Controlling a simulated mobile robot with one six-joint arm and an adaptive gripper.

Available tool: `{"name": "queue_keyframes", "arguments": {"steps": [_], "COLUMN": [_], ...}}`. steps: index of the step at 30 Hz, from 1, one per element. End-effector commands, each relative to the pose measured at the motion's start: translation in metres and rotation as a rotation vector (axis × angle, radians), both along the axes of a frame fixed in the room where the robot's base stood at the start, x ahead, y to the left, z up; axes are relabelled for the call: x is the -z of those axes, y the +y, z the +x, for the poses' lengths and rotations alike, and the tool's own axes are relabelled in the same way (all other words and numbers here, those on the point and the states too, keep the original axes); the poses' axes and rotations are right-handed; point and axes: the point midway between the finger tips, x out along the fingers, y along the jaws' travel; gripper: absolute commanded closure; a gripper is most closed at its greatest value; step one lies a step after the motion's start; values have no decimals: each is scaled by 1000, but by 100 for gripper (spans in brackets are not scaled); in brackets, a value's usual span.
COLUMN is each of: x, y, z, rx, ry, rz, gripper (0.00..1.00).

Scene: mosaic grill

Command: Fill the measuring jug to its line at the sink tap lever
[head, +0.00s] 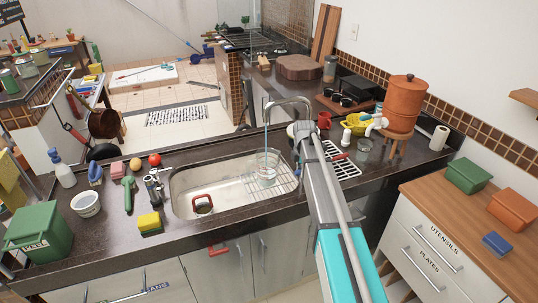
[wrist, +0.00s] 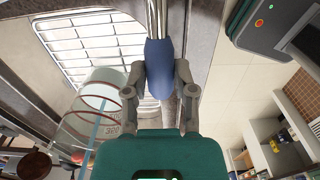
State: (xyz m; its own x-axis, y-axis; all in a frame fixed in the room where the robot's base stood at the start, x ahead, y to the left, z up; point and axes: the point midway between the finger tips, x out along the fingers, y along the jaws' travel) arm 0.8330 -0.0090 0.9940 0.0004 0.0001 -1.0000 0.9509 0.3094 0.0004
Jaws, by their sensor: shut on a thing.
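The clear measuring jug (head: 267,172) stands in the sink basin (head: 185,192), under the tap spout (head: 290,101). A thin blue water stream (head: 266,139) runs from the spout into it. In the wrist view the jug (wrist: 75,128) shows at the left, with a dark red ring and a 300 mark. The water level against the ring cannot be made out. My gripper (wrist: 159,78) is shut on the blue grip of the tap lever (wrist: 159,62). In the head view my arm hides the lever and fingers.
A wire rack (head: 285,179) lies in the sink's right part. A red-handled thing (head: 202,204) is in the basin. A yellow sponge (head: 150,223) sits on the front left counter. A red mug (head: 323,120) and yellow colander (head: 358,123) stand behind my arm.

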Motion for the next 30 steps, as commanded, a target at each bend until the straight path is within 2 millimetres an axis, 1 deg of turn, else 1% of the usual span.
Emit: {"name": "queue_keyframes", "arguments": {"steps": [1, 14, 23, 30], "x": [0, 1, 8, 6], "y": [3, 3, 3, 3], "z": [4, 4, 3, 4], "rx": [-3, -3, -3, -2], "ry": [-6, -6, -6, -7], "rz": [6, 6, 6, 5], "gripper": [96, 96, 95, 96]}}
